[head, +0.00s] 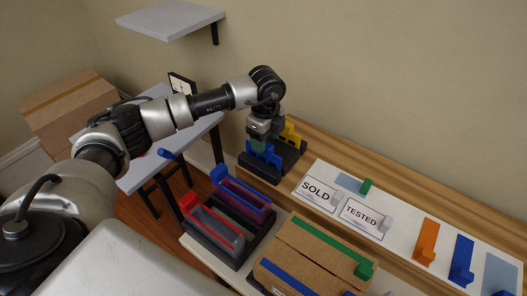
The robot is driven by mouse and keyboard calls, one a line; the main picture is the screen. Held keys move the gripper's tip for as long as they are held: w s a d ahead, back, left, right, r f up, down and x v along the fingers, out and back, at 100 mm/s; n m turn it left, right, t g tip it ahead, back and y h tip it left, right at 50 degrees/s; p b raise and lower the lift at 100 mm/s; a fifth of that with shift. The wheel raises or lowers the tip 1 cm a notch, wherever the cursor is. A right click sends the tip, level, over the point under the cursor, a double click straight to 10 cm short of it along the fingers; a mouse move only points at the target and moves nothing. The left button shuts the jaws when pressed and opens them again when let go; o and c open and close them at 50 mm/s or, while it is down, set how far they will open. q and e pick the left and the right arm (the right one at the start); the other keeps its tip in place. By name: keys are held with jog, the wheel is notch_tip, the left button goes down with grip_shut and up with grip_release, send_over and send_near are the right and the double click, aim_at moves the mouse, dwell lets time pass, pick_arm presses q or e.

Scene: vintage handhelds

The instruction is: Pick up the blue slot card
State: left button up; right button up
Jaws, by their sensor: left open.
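My left gripper (259,143) points down over a dark rack (287,166) at the back of the wooden bench. It is open, but its fingertips are small and partly hidden. A blue slot card (265,158) stands in the rack, right below and in front of the fingers; I cannot tell whether they touch it. A yellow card (291,133) stands behind it to the right. Another blue card (462,262) is on the white board at the right. A blue-tabbed piece (218,174) sits in a dark tray nearer me. My right gripper is out of view.
A red-edged piece (216,229) sits in the dark tray. A cardboard box (315,255) stands right of it. The white board (400,252) bears SOLD and TESTED signs and an orange card (426,243). A grey shelf (170,19) hangs on the wall.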

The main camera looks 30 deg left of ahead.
aim_at(263, 156)
pick_arm(q)
jog(key=f, duration=0.1)
jog(key=f+p, duration=0.1)
jog(key=f, duration=0.1)
jog(key=shift+s+a+f+p, duration=0.2)
jog(key=shift+a+f+p, duration=0.05)
jog(key=shift+f+p, duration=0.1)
jog(key=shift+f, duration=0.55)
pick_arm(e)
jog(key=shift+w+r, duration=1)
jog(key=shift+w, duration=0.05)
pick_arm(q)
jog(key=shift+c, duration=0.7)
jog(key=c, duration=0.7)
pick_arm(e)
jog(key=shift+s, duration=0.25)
